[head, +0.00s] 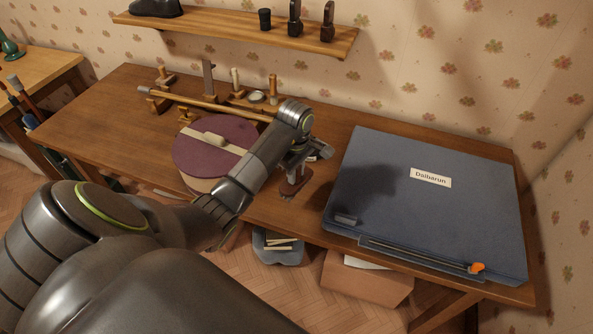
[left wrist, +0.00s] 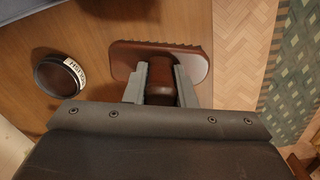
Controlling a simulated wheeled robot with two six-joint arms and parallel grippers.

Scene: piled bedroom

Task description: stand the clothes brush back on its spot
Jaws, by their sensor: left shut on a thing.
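The clothes brush has a reddish-brown back and shows below my left gripper in the head view (head: 295,184) and ahead of the fingers in the left wrist view (left wrist: 195,62). My left gripper (head: 297,163) is shut on its narrow middle part, with one finger (left wrist: 160,85) on each side. The brush is over the desk (head: 95,118), near its front edge, between the purple-lidded round box and the blue case. I cannot tell whether it touches the desk. No marked spot for it is clear to me. My right gripper is out of view.
The purple-lidded box (head: 205,150) stands left of my forearm. A stand with pegs and a long wooden rod (head: 205,102) is behind it. A blue case (head: 435,200) fills the right side. A round labelled tin (left wrist: 58,77) lies near the brush. A wall shelf (head: 235,33) hangs above.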

